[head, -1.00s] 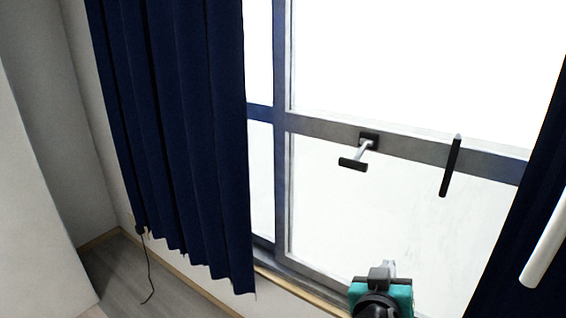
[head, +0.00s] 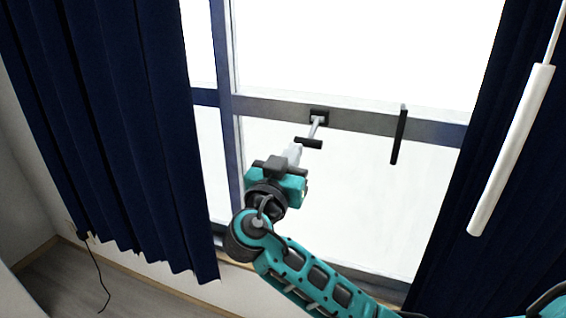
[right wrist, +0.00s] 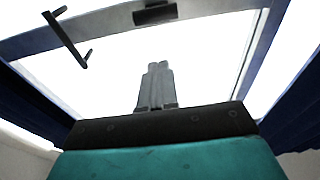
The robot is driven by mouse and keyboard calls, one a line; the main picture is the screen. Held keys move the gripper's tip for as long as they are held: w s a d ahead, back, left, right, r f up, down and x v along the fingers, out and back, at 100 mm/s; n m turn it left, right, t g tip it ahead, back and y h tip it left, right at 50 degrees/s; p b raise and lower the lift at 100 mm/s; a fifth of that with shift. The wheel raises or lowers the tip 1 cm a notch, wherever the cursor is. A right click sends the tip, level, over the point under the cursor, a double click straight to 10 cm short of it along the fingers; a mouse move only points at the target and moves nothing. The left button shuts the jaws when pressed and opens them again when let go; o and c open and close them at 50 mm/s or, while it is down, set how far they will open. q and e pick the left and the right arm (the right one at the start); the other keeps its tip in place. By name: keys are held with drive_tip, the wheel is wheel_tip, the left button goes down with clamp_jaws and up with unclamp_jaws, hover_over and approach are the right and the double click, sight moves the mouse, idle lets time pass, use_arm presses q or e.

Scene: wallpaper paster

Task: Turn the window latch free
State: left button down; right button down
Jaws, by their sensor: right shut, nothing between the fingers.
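The window latch (head: 308,143) has a black crossbar on a silver stem, standing out from a black plate on the window's middle rail. It also shows in the right wrist view (right wrist: 155,14), straight ahead of the fingers at the top edge. My right gripper (head: 294,150) is shut and empty. In the head view its fingertips are just below and left of the crossbar; I cannot tell whether they touch. The right wrist view shows the two fingers (right wrist: 160,66) together, with a gap in the picture between them and the latch. My left gripper is not in view.
A black vertical bar handle (head: 399,135) is on the rail right of the latch. Dark blue curtains hang at left (head: 110,140) and right (head: 440,240). A white cylinder (head: 510,150) hangs at right. A black cord (head: 98,270) lies at lower left.

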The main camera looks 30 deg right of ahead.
sight(313, 132)
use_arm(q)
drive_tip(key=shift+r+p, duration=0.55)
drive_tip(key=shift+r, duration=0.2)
use_arm(e)
drive_tip(key=w+d+f, duration=0.2)
drive_tip(key=w+d, duration=0.2)
drive_tip(key=d, duration=0.1)
drive_tip(key=shift+w+d, duration=0.15)
drive_tip(key=shift+w, duration=0.2)
